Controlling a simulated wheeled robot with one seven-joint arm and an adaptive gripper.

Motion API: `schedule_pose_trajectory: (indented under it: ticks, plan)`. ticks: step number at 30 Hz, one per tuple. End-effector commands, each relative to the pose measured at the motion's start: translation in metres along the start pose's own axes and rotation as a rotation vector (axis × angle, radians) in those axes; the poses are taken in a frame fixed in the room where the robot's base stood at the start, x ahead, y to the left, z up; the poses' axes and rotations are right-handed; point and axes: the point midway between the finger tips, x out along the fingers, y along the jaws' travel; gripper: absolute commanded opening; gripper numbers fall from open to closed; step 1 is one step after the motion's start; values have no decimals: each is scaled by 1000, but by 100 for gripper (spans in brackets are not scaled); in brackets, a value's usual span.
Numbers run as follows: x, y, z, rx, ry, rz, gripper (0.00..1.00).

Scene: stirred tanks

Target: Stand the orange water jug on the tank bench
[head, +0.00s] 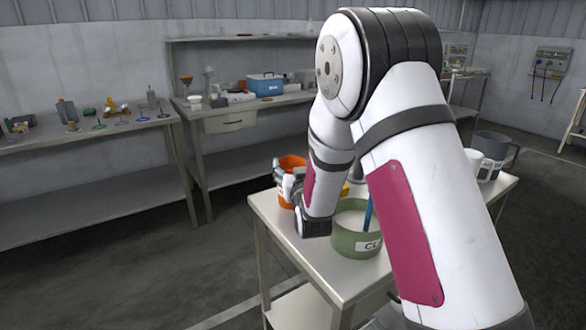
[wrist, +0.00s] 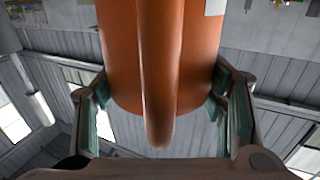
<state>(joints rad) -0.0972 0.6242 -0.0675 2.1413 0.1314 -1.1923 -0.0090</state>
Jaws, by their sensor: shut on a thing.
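The orange water jug (head: 291,164) is at the far left part of the near bench (head: 262,206) in the head view, partly hidden by my gripper (head: 292,190) and forearm. In the wrist view the orange jug (wrist: 112,60) fills the middle, its handle towards the camera. The teal-padded fingers of my gripper (wrist: 163,88) are shut on its two sides. The jug looks about upright.
A green tub (head: 350,240) with a label and a blue rod stands on the near bench, close to my forearm. A grey jug (head: 493,146) and a white container stand at its right end. Cluttered benches (head: 90,140) line the back wall. Floor at left is clear.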

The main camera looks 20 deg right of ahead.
Motion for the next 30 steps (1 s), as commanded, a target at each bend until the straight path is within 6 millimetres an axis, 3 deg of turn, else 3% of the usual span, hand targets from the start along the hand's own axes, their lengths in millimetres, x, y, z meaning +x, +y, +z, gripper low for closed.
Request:
schedule_pose_trajectory:
  ticks: [6,7,9,23,30]
  plan:
    - [1,0,2,0,4,0,3]
    - [0,0,3,0,-1,0,71]
    - [0,0,3,0,-1,0,84]
    - [-2,0,-1,0,-1,0,84]
    - [-47,0,0,0,-3,0,84]
